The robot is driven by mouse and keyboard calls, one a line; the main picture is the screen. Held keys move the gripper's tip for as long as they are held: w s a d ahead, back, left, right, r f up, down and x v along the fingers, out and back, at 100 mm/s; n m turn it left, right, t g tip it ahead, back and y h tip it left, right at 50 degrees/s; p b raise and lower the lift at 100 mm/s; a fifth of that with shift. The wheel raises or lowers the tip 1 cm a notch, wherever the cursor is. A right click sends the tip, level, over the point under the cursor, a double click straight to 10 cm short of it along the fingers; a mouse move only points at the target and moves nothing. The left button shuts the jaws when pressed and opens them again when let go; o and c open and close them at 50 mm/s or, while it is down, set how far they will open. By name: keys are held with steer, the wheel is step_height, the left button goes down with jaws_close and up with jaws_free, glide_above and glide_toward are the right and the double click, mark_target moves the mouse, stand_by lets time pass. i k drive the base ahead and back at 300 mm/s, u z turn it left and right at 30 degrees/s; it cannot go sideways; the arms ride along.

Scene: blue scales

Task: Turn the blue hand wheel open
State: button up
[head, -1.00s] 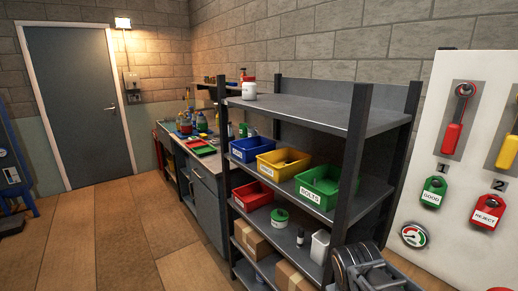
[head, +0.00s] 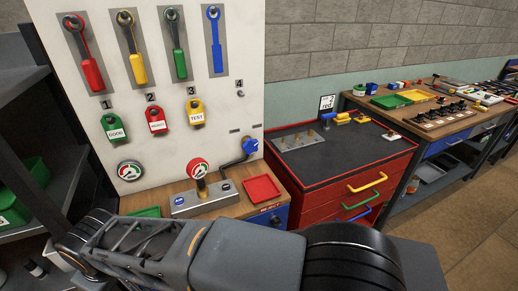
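I cannot make out a clear blue hand wheel. A small blue faceted knob (head: 250,146) sits on a bent dark arm at the right edge of the white panel, above the wooden bench; I cannot tell if it is the wheel. My own dark grey arm lies folded across the bottom of the view, apart from these things as far as I can see. No gripper fingertips can be made out.
A metal block with a gauge (head: 197,168) and a red tray (head: 262,189) are on the bench. A red tool cabinet (head: 350,185) stands to the right, then a workbench (head: 425,105) with trays. Dark shelving (head: 25,75) is at left. Open floor (head: 465,205) shows at right.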

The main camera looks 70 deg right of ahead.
mark_target(250, 146)
steer(key=z, duration=3.6)
steer(key=k, duration=0.95)
steer(key=u, duration=1.15)
steer(key=i, duration=0.9)
